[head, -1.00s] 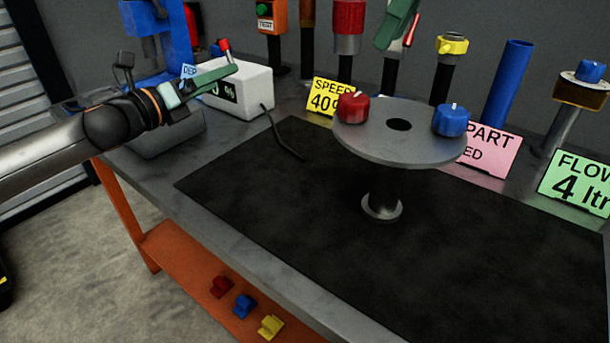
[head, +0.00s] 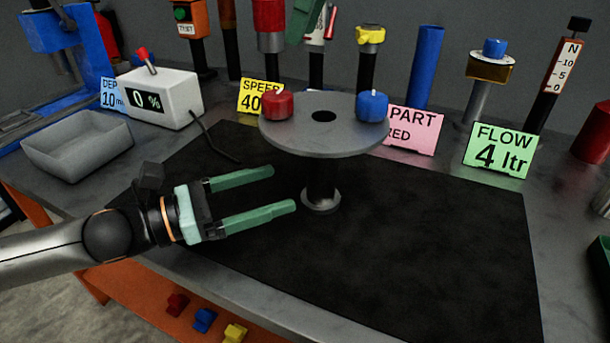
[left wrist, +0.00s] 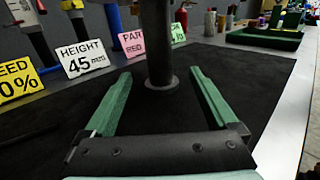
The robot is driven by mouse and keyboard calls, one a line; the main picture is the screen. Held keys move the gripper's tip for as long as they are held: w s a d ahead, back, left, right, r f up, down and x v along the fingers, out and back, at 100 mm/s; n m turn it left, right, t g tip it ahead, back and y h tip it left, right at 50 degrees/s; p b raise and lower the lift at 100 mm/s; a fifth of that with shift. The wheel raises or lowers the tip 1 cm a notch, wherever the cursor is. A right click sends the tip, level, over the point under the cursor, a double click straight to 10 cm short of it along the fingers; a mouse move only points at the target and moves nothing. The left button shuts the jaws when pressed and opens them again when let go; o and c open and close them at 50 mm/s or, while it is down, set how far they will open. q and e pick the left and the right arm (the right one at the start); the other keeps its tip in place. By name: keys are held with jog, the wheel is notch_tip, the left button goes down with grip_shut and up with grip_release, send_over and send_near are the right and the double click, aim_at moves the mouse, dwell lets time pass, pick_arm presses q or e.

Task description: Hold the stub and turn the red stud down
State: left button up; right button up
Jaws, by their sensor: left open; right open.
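A grey round disc (head: 325,138) lies level on a dark post (head: 321,185) with a flange on the black mat. The red stud (head: 277,104) stands upright at its left edge, a blue stud (head: 372,105) at its right. I see no separate stub; the post may be it. My left gripper (head: 284,188) is open and empty, lower than the disc and left of the post. In the left wrist view the post (left wrist: 158,45) stands ahead, between the lines of the fingers.
A white box reading 0 % (head: 160,97) and a grey tray (head: 78,145) stand at the left. Cards, including a pink one (head: 412,130) and a green one (head: 500,148), stand behind the black mat (head: 420,240). The mat's front is clear.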

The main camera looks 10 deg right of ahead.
aim_at(308, 178)
pick_arm(q)
jog(key=x, duration=0.9)
jog(key=shift+w+d, duration=0.1)
grip_shut()
dwell(0.5)
dwell(0.4)
